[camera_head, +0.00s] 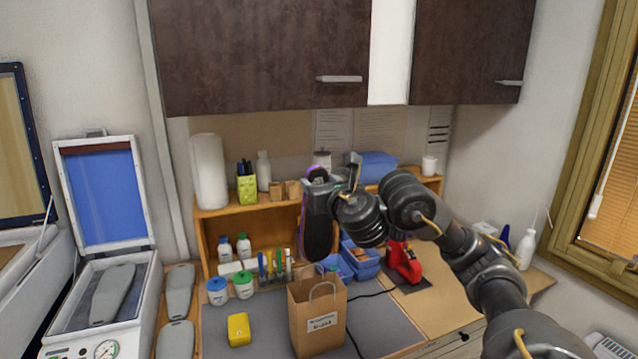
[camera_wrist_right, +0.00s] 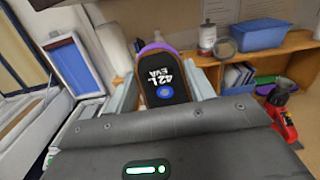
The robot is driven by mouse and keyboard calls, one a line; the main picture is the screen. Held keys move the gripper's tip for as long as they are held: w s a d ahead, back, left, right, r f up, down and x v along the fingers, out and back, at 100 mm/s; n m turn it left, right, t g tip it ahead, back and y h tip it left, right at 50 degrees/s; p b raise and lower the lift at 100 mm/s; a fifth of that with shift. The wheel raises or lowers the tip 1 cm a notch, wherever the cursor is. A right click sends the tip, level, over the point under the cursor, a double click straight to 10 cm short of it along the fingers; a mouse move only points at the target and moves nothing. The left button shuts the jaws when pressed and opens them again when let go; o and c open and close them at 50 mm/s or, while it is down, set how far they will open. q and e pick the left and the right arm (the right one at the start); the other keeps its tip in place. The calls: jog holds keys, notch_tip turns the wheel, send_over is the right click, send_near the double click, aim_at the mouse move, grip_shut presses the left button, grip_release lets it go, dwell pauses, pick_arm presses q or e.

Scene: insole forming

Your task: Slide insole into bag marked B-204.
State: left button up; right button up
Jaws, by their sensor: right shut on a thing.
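A dark insole (camera_head: 317,236) with a purple edge hangs upright from my right gripper (camera_head: 319,194). My right gripper is shut on its upper part. In the right wrist view the insole (camera_wrist_right: 164,72) stands between the two fingers and shows the print "42 L EVA" and a blue dot. A brown paper bag (camera_head: 305,325) with handles and a white label stands upright on the grey mat. The label print is too small to read surely. The insole's lower end shows above and behind the bag's top in the picture, apart from it. My left gripper is not in view.
A yellow block (camera_head: 239,330) lies left of the bag. Jars with blue and green lids (camera_head: 243,285) stand behind it. A red tool (camera_head: 404,262) and blue bins (camera_head: 360,262) are at the right. A white press (camera_head: 100,290) with grey forms stands left.

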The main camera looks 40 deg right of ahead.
notch_tip(320, 180, down, 23)
jog(key=b, duration=2.3)
jog(key=shift+f, duration=0.2)
jog(key=shift+s, duration=0.1)
jog(key=o, duration=1.1)
jog(key=shift+o, duration=0.2)
jog(key=shift+a, duration=0.1)
